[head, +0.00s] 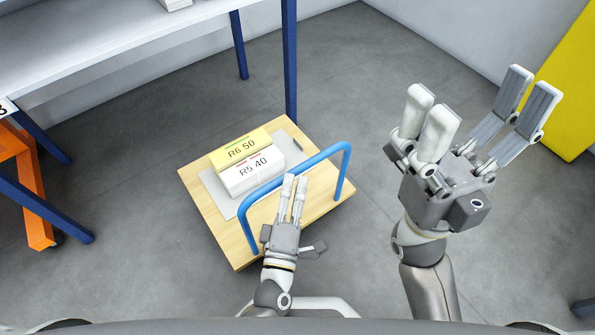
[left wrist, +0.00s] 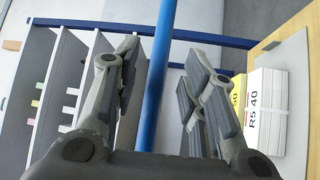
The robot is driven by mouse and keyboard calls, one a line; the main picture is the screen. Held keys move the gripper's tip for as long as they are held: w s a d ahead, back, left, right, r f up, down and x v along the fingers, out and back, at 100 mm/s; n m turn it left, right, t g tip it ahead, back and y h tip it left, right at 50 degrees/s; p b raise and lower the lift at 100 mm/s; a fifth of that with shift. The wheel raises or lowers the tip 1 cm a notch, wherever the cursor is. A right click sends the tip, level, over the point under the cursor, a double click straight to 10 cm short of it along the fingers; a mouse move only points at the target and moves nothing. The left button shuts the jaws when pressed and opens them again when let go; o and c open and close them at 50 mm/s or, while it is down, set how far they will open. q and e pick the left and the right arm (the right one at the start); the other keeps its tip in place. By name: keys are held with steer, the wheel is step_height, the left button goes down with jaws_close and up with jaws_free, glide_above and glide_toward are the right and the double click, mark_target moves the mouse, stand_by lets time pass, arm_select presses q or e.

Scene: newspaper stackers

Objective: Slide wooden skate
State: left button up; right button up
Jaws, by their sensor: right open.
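The wooden skate (head: 235,243) is a light wooden platform on the floor with a blue tubular handle (head: 322,157) arching over its right side. The handle crosses the left wrist view (left wrist: 157,80) as a long blue bar. My left gripper (head: 294,178) is at the handle. In the left wrist view its fingers (left wrist: 158,85) stand on both sides of the bar with visible gaps, so it is open around it. My right gripper (head: 478,92) is wide open and empty, raised to the right of the skate.
A yellow bundle (head: 240,147) and a white bundle (head: 251,175) lie on a grey sheet (head: 214,187) on the skate. A table with blue legs (head: 289,75) stands behind, an orange frame (head: 38,215) at left, a yellow panel (head: 570,95) at right. Grey floor surrounds the skate.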

mark_target(297, 171)
arm_select(q)
steer(key=b+x, duration=0.1)
steer(key=x, duration=0.4)
jaws_close()
stand_by(0.3)
